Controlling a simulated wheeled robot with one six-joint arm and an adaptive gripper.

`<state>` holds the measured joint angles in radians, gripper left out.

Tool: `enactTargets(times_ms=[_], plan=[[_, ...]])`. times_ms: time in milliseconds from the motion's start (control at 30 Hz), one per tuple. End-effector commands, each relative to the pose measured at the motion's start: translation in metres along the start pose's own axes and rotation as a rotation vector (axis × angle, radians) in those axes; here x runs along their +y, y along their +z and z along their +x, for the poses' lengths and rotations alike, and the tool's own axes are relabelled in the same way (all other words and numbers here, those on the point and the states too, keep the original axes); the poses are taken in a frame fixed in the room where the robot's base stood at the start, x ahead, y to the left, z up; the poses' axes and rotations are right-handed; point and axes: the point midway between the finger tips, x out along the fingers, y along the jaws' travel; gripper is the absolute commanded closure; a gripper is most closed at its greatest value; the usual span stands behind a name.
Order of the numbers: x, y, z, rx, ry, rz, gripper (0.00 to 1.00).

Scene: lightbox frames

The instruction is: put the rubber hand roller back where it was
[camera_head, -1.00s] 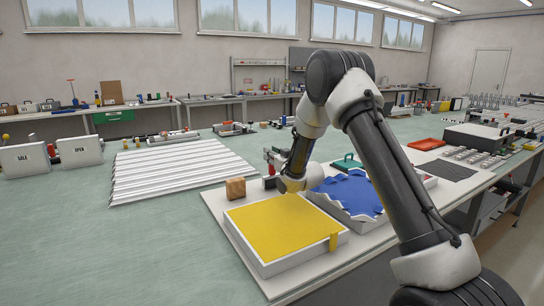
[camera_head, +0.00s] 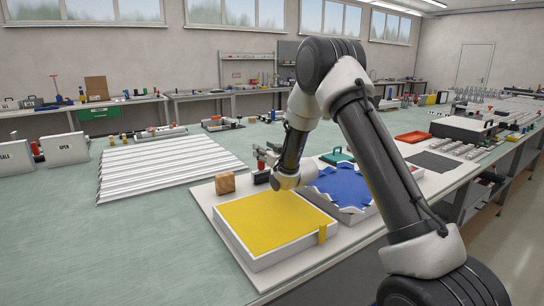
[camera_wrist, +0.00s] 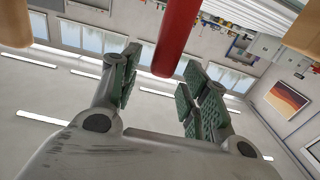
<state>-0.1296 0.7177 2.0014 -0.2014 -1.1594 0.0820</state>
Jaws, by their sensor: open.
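In the wrist view my gripper (camera_wrist: 160,70) is open, with green-padded fingers spread apart. A red cylinder (camera_wrist: 177,32) comes down from the top edge, and its lower end reaches the gap between the fingertips. The pads do not appear to close on it. It looks like a handle, but I cannot tell whether it belongs to the rubber hand roller. I cannot make out the roller for certain in the head view.
A blue-covered frame (camera_head: 345,188) lies right of my wrist. A wooden block (camera_head: 225,183) and a small black object (camera_head: 262,177) stand left of it. White ribbed strips (camera_head: 165,165) lie further left. Green tabletop is clear at the front left.

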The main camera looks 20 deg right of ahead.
Motion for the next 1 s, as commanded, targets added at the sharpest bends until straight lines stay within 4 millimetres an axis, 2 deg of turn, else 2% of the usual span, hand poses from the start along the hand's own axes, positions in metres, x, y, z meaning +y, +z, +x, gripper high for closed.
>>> enactTargets(times_ms=[100,333,500,700,767,867,967,1000], plan=[[0.001,0.000,-0.029,-0.001,0.001,0.001,0.55],[0.000,0.000,-0.076,-0.001,0.000,0.000,0.55],[0.000,0.000,-0.093,0.001,0.000,0.000,0.55],[0.001,-0.003,-0.097,-0.005,0.003,-0.003,0.55],[0.003,-0.010,-0.098,-0.025,0.011,-0.007,0.55],[0.012,-0.030,-0.108,-0.101,0.042,-0.021,0.55],[0.024,-0.057,-0.134,-0.226,0.094,-0.032,0.55],[0.028,-0.066,-0.150,-0.286,0.117,-0.032,0.55]])
